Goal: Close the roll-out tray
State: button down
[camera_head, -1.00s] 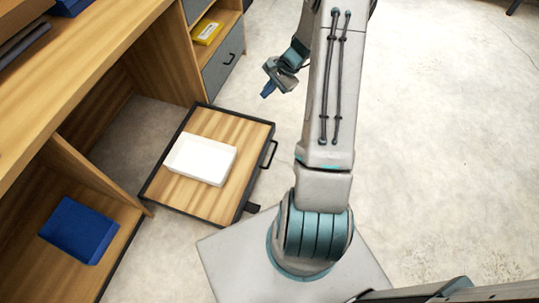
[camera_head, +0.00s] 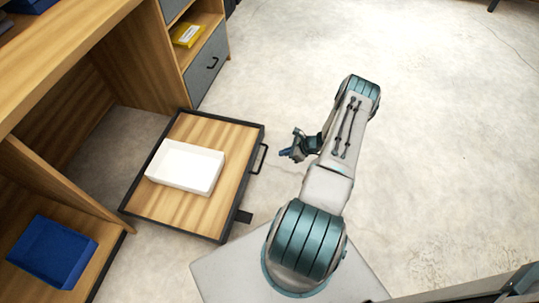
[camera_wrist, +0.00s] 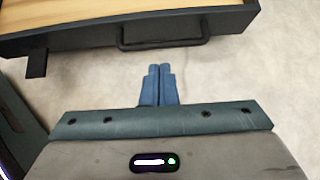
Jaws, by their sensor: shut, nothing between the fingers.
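The roll-out tray (camera_head: 222,155) is a wood-bottomed tray with a dark frame. It stands out from the desk over the floor, with a white open box (camera_head: 187,167) lying in it. Its dark handle (camera_head: 259,158) is on the right-hand front side. In the wrist view the tray's dark front (camera_wrist: 70,38) and its handle (camera_wrist: 163,36) lie across the top. My gripper (camera_head: 284,153) is shut and empty, to the right of the handle and apart from it. Its blue fingertips (camera_wrist: 160,70) are together, pointing at the handle in the wrist view.
The wooden desk (camera_head: 80,55) stands at the left, with an open bay behind the tray. A blue bin (camera_head: 52,252) sits on a lower shelf. A grey drawer (camera_head: 208,65) and a yellow item (camera_head: 187,35) are at the top. The concrete floor (camera_head: 440,130) at right is clear.

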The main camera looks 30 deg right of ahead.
aim_at(254, 156)
jog(key=b+x, duration=0.1)
jog(key=x, duration=0.3)
jog(key=r+b+x, duration=0.1)
jog(key=x, duration=0.2)
jog(key=w+a+b+x, duration=0.1)
jog(key=x, duration=0.3)
jog(key=shift+w+a, duration=0.1)
jog(key=shift+w+a+r, duration=0.1)
jog(key=shift+w+a, duration=0.25)
jog(key=shift+a, duration=0.05)
